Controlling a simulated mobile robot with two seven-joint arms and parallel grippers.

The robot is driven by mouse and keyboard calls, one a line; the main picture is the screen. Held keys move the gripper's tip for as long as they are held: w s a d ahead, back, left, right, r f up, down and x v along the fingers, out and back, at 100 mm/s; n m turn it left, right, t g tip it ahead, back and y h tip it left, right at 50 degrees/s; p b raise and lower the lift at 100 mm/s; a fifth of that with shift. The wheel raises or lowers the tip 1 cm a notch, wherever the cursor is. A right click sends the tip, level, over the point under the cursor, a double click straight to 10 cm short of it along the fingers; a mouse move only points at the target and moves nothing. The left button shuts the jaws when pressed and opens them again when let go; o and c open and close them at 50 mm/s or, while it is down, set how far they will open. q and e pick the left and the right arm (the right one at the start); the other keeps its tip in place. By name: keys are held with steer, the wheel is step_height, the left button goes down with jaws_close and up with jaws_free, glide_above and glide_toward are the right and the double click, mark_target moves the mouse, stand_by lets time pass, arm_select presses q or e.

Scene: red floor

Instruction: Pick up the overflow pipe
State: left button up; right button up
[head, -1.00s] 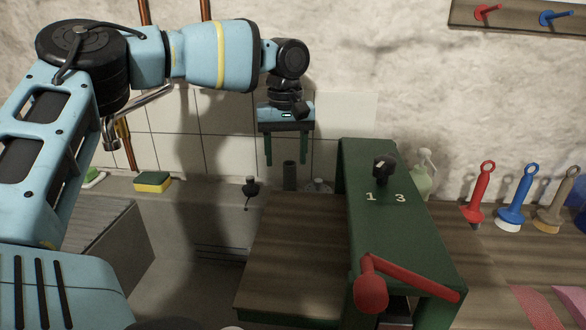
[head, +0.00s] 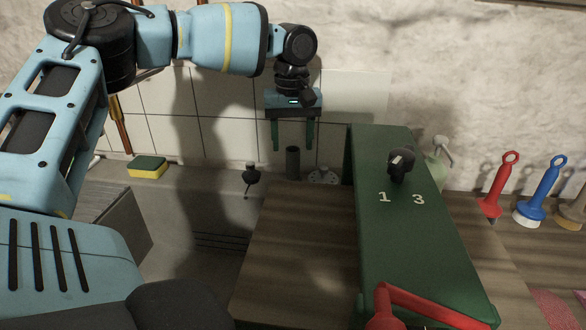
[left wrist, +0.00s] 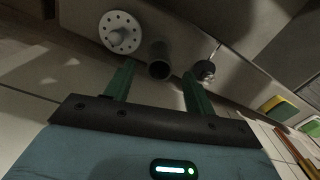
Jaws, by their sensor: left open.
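The overflow pipe (head: 292,163) is a short dark upright tube on the sink ledge, left of a pale perforated strainer. My left gripper (head: 292,149) points down above it, open and empty, with its two green fingers either side of the pipe's top in the head view. In the left wrist view the pipe's open end (left wrist: 159,67) shows between the fingertips of my left gripper (left wrist: 158,70), slightly beyond them. I cannot tell whether the fingers reach past its rim. My right gripper is not in view.
The strainer (head: 322,176) and a black plug (head: 251,178) stand close on either side of the pipe. A green stand (head: 400,240) with a black knob rises to the right. A yellow-green sponge (head: 148,167) lies left. The tiled wall is close behind.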

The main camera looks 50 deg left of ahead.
mark_target(293, 149)
arm_select(q)
steer(key=shift+f, duration=2.55)
steer(key=shift+c, duration=0.2)
steer(key=c, duration=1)
steer(key=shift+r, duration=0.1)
